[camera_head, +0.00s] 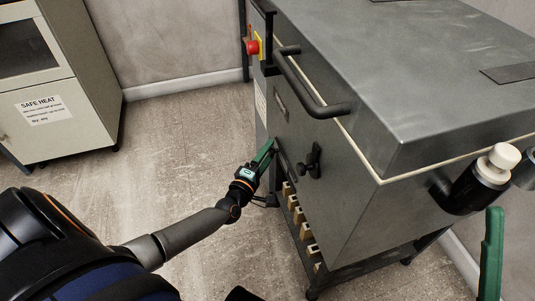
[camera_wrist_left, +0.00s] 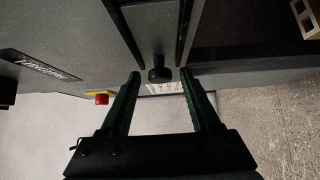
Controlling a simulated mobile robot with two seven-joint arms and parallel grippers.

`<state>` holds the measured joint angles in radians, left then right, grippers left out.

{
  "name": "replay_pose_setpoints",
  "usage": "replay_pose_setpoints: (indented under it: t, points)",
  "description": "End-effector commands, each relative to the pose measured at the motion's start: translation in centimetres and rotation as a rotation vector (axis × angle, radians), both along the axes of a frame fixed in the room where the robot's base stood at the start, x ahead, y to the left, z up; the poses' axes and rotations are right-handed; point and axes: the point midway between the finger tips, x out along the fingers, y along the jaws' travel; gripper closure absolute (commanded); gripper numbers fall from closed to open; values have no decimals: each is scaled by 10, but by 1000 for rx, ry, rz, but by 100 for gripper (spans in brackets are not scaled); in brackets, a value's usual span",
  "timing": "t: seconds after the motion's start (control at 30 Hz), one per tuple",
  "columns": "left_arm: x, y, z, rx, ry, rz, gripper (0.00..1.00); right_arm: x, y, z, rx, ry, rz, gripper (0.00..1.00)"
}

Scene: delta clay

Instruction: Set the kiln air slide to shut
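The kiln (camera_head: 345,185) is a large grey metal box at the right of the head view. My left gripper (camera_head: 266,153) is at its front face, low and left. In the left wrist view its green fingers (camera_wrist_left: 161,78) are spread apart. A black knob (camera_wrist_left: 159,70) lies between or just beyond the fingertips, with no clear contact; it sits between two dark rails (camera_wrist_left: 128,25) that look like the air slide's track. The slide's position cannot be read.
A black handle (camera_head: 312,160) and a bar handle (camera_head: 303,88) stick out from the kiln's front. A red button (camera_head: 252,47) is at its far corner. Wooden-looking blocks (camera_head: 298,215) sit below. A cabinet (camera_head: 75,120) stands at left, with open floor (camera_head: 165,150) between.

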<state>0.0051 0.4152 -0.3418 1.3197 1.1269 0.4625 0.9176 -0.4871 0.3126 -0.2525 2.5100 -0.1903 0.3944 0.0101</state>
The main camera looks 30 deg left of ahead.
Motion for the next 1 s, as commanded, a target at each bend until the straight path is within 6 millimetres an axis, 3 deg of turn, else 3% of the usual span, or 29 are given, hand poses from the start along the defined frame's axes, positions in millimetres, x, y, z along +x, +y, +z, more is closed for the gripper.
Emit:
replay_pose_setpoints:
  t: [0.37,0.8,1.0]
  points:
    - [-11,-2,0,-1,4,-3,37,0,0,5,2,0,1,50]
    - [-98,-9,1,0,5,-2,37,-2,-3,34,15,-13,3,50]
    - [-121,-10,0,0,2,-2,37,-2,-3,39,9,-25,-4,50]
